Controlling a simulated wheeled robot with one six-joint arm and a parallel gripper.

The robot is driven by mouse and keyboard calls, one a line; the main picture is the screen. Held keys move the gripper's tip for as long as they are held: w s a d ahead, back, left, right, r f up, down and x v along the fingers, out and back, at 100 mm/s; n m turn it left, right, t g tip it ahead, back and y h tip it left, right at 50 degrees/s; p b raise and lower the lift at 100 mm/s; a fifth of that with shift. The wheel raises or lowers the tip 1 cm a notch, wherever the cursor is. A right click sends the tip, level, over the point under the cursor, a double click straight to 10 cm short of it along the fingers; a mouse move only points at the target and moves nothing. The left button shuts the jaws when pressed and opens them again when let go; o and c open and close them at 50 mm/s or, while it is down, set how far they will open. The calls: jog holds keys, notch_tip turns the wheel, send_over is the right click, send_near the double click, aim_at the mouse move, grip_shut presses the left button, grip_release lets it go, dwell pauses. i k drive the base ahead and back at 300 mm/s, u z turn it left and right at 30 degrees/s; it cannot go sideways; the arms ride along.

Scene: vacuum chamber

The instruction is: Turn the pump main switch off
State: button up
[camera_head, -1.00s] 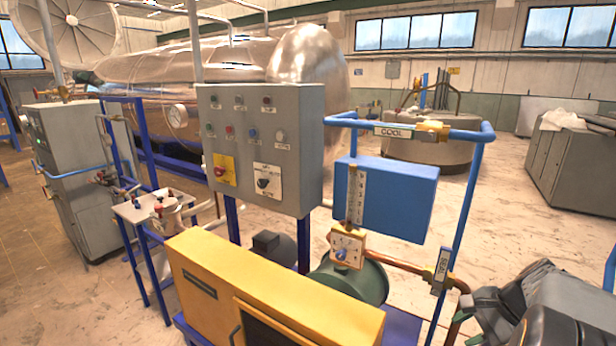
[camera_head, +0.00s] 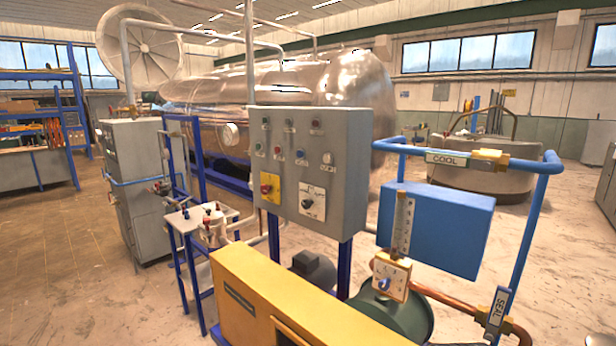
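A grey control panel (camera_head: 318,150) stands near the middle of the view on blue posts. At its lower left is a red rotary switch (camera_head: 266,188) on a yellow plate. To its right is a dark rotary knob (camera_head: 307,203) on a white plate. The lettering is too small to read, so I cannot tell which is labelled as the pump main switch, nor either setting. Several small coloured buttons and lamps sit above them. My gripper is not in view, and nothing covers the panel's front.
A yellow housing (camera_head: 290,310) stands low in front of the panel. A blue box (camera_head: 436,228) and blue pipe frame (camera_head: 545,200) stand to the right. A small table with valves (camera_head: 208,220) is at the left. Open floor (camera_head: 110,290) lies at the lower left.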

aim_at(264, 190)
jog(key=u, duration=0.5)
jog(key=k, duration=1.25)
jog(key=u, duration=1.2)
jog(key=i, duration=1.65)
jog(key=u, duration=0.3)
jog(key=i, duration=2)
jog(key=z, duration=0.8)
jog(key=i, duration=0.95)
jog(key=z, duration=1)
